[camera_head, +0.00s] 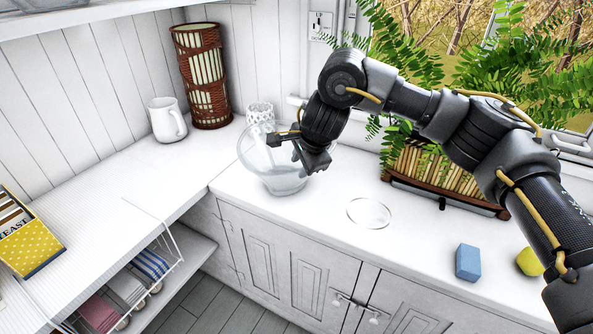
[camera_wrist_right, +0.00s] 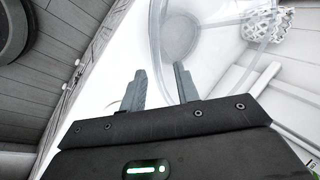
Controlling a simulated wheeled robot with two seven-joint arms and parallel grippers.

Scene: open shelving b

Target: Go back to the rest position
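My right gripper (camera_head: 291,150) is at the clear glass bowl (camera_head: 285,184) in the head view. It overlaps the bowl's upper part there. The bowl (camera_wrist_right: 183,38) shows just beyond the fingertips in that view. Whether a finger touches the bowl's rim, I cannot tell. The bowl stands upright on the white counter (camera_head: 330,205). My left gripper is not in view.
A clear round glass dish or lid (camera_head: 369,213) lies on the counter. A blue block (camera_head: 468,262) and a yellow object (camera_head: 530,261) lie at the right. A planter (camera_head: 440,178) with ferns stands behind. A white pitcher (camera_head: 166,120), a wicker vase (camera_head: 202,75) and a yellow box (camera_head: 30,240) are left.

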